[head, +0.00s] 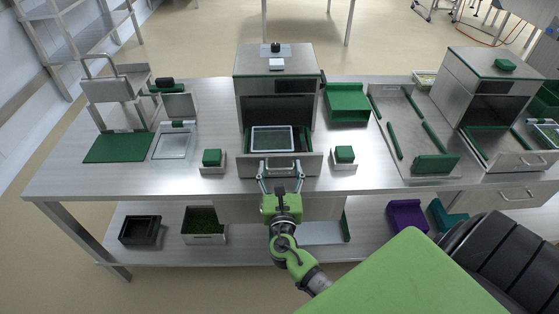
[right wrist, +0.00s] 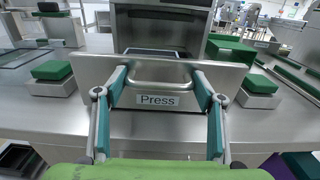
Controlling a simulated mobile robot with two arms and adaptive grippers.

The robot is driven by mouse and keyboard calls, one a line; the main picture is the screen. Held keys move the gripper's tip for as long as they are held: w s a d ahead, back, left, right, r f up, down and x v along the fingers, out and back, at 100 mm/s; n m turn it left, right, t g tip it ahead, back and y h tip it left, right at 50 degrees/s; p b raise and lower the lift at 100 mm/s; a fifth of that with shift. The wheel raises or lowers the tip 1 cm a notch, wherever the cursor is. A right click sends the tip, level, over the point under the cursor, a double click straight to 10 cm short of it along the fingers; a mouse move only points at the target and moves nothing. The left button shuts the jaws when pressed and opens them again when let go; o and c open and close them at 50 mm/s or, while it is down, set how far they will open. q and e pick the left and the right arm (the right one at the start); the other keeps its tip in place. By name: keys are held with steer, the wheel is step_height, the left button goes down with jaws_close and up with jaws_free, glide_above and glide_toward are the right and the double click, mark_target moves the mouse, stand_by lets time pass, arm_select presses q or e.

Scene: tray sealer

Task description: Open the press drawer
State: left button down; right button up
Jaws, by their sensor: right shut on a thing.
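The press (head: 276,70) is a steel box in the middle of the bench. Its drawer (head: 307,163) is pulled out towards me, and a clear-topped tray (head: 272,139) lies inside it. In the right wrist view the drawer front (right wrist: 90,70) carries a "Press" label (right wrist: 157,100) and a wide bar handle (right wrist: 160,84). My right gripper (head: 280,166) is at the drawer front, shut on the handle, with one finger at each side of it. My left gripper is not in view.
Green-topped blocks flank the drawer on the left (head: 212,158) and right (head: 344,155). A green container (head: 346,103) stands right of the press. A second steel machine (head: 492,90) stands at the right. A lower shelf (head: 375,222) holds several bins.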

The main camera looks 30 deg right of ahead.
steer(key=shift+s, duration=0.35)
steer(key=o, duration=1.3)
steer(key=shift+s+a, duration=0.1)
steer(key=shift+a, duration=0.05)
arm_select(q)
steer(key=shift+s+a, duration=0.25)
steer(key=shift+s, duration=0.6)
arm_select(e)
steer(key=v, duration=1.1)
steer(key=shift+s+a, duration=0.25)
steer(key=shift+s, duration=0.1)
steer(key=shift+f, duration=0.15)
